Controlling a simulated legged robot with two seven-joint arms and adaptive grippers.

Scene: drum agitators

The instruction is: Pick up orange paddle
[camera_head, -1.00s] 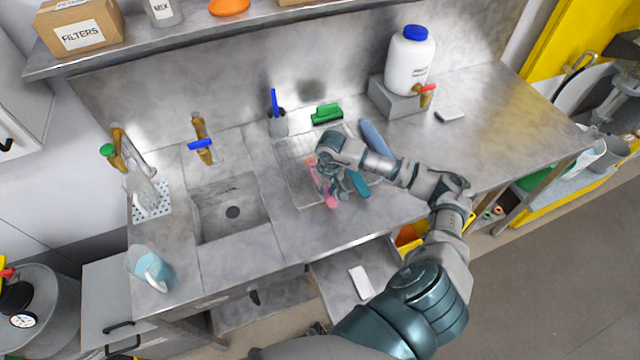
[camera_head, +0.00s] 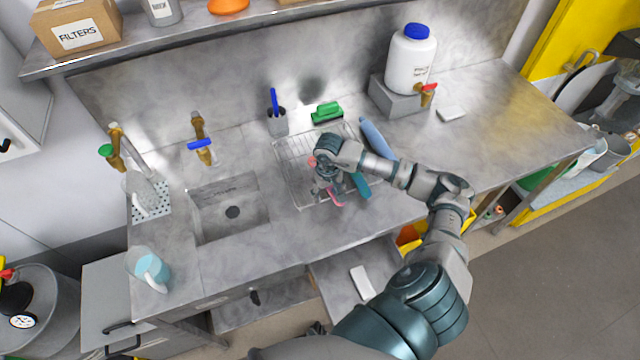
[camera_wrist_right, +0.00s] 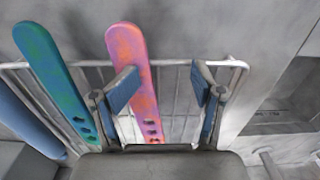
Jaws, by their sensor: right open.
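The orange-pink paddle (camera_wrist_right: 142,95) stands in a wire rack (camera_wrist_right: 180,68) in the right wrist view. It lies between the two fingers of my right gripper (camera_wrist_right: 164,88), close to the left finger. The gripper is open, and I cannot tell whether it touches the paddle. In the head view my right gripper (camera_head: 327,178) points down over the rack and hides most of the paddle; a pink end (camera_head: 336,198) shows below it. My left gripper is not in view.
A teal paddle (camera_wrist_right: 52,75) stands left of the orange one, with a blue item (camera_wrist_right: 22,122) beyond it. In the head view, a green brush (camera_head: 327,112) and a white jug (camera_head: 410,62) stand behind the rack. A sink (camera_head: 228,190) is to its left.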

